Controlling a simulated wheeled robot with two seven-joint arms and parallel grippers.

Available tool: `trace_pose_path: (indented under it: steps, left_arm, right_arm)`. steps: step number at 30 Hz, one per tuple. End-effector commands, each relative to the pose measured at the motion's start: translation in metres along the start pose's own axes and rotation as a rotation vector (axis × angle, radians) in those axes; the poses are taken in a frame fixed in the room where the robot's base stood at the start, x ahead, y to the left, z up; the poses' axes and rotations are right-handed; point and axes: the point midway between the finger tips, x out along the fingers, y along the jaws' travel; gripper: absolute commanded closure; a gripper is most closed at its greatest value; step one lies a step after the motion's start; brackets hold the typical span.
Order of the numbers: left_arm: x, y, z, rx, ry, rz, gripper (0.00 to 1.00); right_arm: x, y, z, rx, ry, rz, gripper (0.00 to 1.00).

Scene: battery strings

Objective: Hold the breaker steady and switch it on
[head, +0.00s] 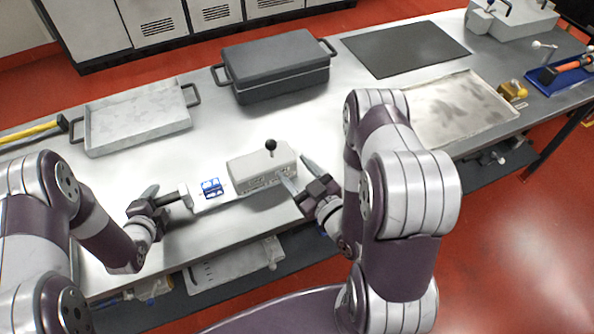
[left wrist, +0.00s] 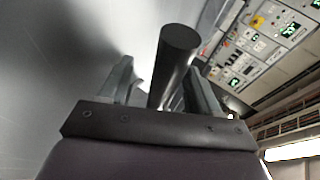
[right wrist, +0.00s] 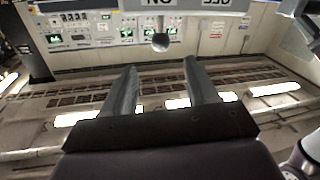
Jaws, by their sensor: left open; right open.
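The breaker (head: 250,172) is a pale grey box on the steel bench with a black ball-ended lever (head: 271,145) on top. A plate with a blue-and-white part joins its left end, with a bar handle (head: 178,196) beyond. My left gripper (head: 160,200) is open at this handle; in the left wrist view the dark cylindrical handle (left wrist: 175,60) stands between the fingers. Contact cannot be told. My right gripper (head: 300,176) is open at the breaker's right end. In the right wrist view the lever ball (right wrist: 160,42) is ahead, in line with the gap between the empty fingers.
A dark lidded case (head: 275,65) and a grey metal tray (head: 135,118) stand behind the breaker. A black mat (head: 405,48) and a worn shallow tray (head: 460,108) lie to the right. The bench's front edge is close below the breaker.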

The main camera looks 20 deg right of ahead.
Motion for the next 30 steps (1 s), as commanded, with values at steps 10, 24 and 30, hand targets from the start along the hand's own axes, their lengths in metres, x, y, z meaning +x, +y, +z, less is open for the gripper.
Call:
trace_pose_path:
  steps: [10, 24, 30]
  left_arm:
    - [-0.077, -0.001, 0.001, -0.002, -0.003, -0.001, 0.38]
    - [-0.118, 0.001, 0.0, -0.001, 0.0, 0.002, 0.38]
    - [-0.119, -0.005, 0.012, -0.184, -0.084, 0.121, 0.38]
  right_arm:
    - [0.0, 0.0, 0.0, 0.0, 0.0, 0.0, 0.42]
    - [0.0, 0.0, 0.0, 0.0, -0.001, 0.0, 0.42]
    - [0.03, 0.002, 0.009, -0.043, -0.208, -0.075, 0.42]
